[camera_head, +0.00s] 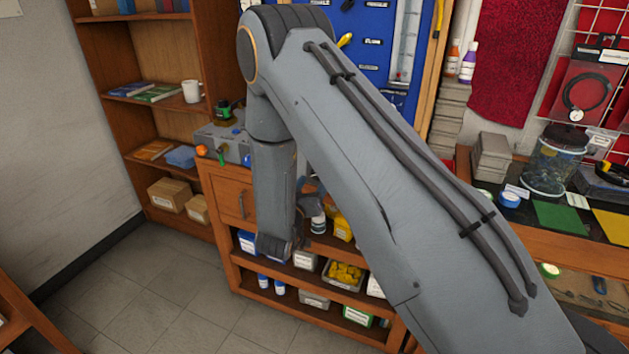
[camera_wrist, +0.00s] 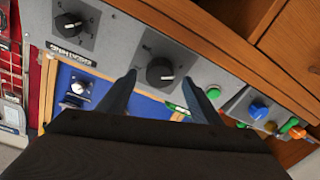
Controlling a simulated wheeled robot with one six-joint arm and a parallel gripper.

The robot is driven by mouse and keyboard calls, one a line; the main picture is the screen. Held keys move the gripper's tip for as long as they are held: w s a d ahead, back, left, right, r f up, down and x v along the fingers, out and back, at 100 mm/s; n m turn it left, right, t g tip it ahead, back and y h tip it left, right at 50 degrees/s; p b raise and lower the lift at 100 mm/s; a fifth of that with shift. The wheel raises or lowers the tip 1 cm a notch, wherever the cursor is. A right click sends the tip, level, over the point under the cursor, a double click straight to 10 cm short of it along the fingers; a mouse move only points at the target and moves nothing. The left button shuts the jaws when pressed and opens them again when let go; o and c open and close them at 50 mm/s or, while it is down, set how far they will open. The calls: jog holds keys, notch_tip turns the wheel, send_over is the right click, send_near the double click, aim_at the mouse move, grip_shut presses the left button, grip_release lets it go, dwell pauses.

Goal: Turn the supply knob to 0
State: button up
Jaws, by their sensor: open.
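In the wrist view, a round black knob (camera_wrist: 160,71) with a pale pointer mark sits on a grey panel (camera_wrist: 118,40). My gripper (camera_wrist: 160,79) is open, with one finger on each side of this knob in the picture; I cannot tell whether either touches it. A second black knob (camera_wrist: 69,24) is on the panel at the upper left. In the head view, my arm hides the knobs and the gripper.
Right of the fingers, the wrist view shows blue (camera_wrist: 259,110), green and orange knobs or buttons on a grey box. A blue board (camera_wrist: 110,98) with a silver dial (camera_wrist: 80,88) lies at left. The head view shows the grey box (camera_head: 209,135) on the wooden cabinet and open floor left.

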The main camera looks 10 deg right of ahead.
jog(key=b+v, duration=0.1)
jog(key=v, duration=0.4)
jog(key=shift+s+a, duration=0.2)
jog(key=shift+s, duration=0.1)
